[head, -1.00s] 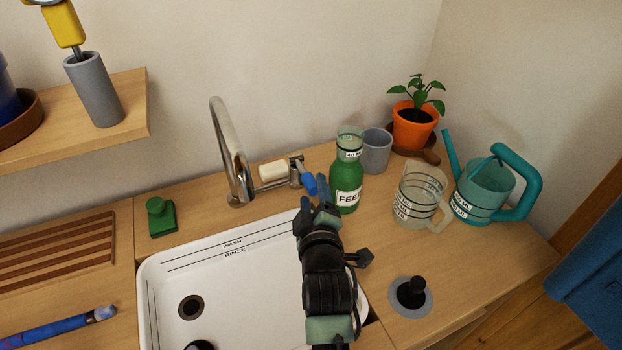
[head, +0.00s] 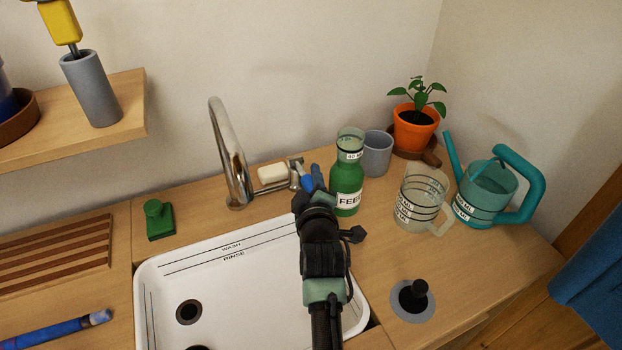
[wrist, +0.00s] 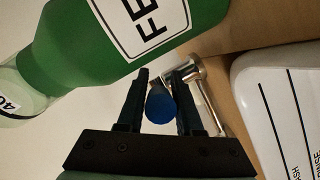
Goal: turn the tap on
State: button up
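The chrome tap has a tall curved spout (head: 229,160) behind the white sink (head: 235,265). A horizontal pipe joins it to a valve body (head: 295,172) with a blue lever handle (head: 307,183). My gripper (head: 313,185) is at this handle, its fingers partly hiding it in the head view. In the wrist view, the blue handle (wrist: 159,105) lies between the two open fingers of my gripper (wrist: 161,76), end towards the camera. The fingers are close to its sides; contact is not clear. No water shows at the spout.
A green FEED bottle (head: 346,185) stands just right of my gripper and looms close in the wrist view (wrist: 95,45). A soap bar (head: 272,173) sits behind the pipe. A grey cup (head: 376,155), clear jug (head: 420,200) and teal watering can (head: 488,190) stand further right.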

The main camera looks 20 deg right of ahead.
grip_shut()
dwell(1.1)
